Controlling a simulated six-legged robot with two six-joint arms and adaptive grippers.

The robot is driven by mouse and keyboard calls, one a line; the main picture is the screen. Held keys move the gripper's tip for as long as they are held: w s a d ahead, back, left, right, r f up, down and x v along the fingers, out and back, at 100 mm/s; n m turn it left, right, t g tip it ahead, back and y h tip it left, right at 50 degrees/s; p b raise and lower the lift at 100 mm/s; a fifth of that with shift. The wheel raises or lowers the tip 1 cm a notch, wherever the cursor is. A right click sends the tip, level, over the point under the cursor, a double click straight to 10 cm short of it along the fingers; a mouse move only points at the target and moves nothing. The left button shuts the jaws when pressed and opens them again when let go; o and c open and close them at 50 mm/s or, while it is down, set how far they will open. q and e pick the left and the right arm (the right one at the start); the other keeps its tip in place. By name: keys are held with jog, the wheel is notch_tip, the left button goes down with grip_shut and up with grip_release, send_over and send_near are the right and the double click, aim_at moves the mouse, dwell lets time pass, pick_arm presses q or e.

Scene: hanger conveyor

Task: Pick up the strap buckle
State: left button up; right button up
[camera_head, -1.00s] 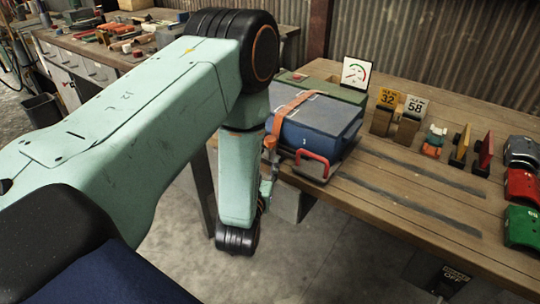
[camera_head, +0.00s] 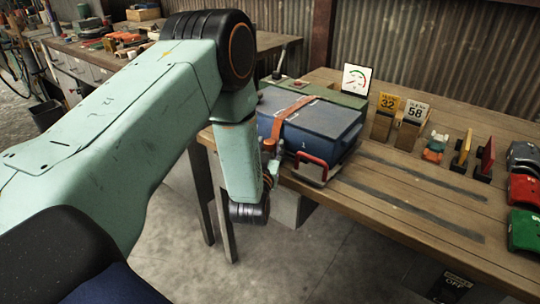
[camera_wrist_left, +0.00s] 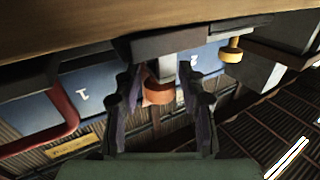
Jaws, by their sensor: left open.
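A blue box (camera_head: 325,128) sits at the near left of the workbench, with an orange strap (camera_head: 292,108) across its lid. My left gripper (camera_head: 270,165) is in front of the box's near left face, mostly hidden behind my wrist link. In the left wrist view, its open fingers (camera_wrist_left: 158,80) point at the box face. The orange-brown strap end (camera_wrist_left: 158,92) shows between the fingers, with a grey metal part beside it near the right finger. I cannot tell whether either finger touches them or which part is the buckle. My right gripper is not in view.
A red handle (camera_head: 312,160) is on the box front, close right of my left gripper. A gauge card (camera_head: 355,79), number cards 32 (camera_head: 387,103) and 58 (camera_head: 416,110), and red and green blocks stand on the workbench (camera_head: 400,220).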

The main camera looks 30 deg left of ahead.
pick_arm(q)
jog(key=shift+w+a+f, duration=0.1)
jog(key=shift+w+a, duration=0.05)
jog(key=shift+w, duration=0.05)
jog(key=shift+s+d, duration=0.1)
jog(key=shift+d, duration=0.1)
jog(key=shift+c, duration=1.2)
grip_shut()
jog(key=shift+r, duration=0.2)
